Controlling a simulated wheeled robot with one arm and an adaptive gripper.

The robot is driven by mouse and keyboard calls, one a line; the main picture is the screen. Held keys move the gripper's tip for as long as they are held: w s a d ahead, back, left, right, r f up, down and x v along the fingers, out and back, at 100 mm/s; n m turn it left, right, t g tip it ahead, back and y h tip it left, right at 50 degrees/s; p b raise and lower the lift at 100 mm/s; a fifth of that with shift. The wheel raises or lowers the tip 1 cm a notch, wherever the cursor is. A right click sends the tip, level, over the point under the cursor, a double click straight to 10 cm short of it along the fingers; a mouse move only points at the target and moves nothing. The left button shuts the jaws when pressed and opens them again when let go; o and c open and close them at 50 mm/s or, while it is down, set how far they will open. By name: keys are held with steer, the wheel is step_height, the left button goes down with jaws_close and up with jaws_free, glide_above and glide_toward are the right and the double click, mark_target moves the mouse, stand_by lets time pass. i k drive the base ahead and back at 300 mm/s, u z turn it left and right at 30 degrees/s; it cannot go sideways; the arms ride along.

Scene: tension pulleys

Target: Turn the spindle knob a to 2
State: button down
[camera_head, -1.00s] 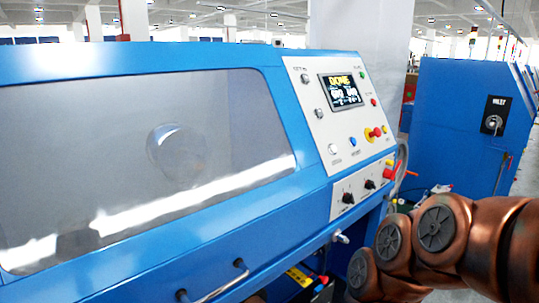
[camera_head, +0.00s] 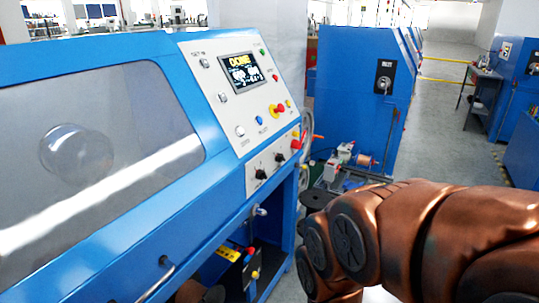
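Two small black knobs sit on the lower white panel (camera_head: 270,150) of the blue machine, a left knob (camera_head: 261,173) and a right knob (camera_head: 280,157). Their labels and pointer positions are too small to read, so I cannot tell which is spindle knob a. My copper-coloured arm fills the lower right of the head view, to the right of the panel and apart from it in the picture. My gripper is not in view.
A door handle (camera_head: 160,280) sticks out at lower left. Another blue cabinet (camera_head: 362,100) stands behind. Open floor (camera_head: 440,120) lies at right.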

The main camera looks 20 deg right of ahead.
mark_target(280, 157)
steer(key=u, duration=1.45)
steer(key=k, duration=0.8)
steer(key=z, duration=0.65)
steer(key=i, duration=0.55)
steer(key=u, duration=0.05)
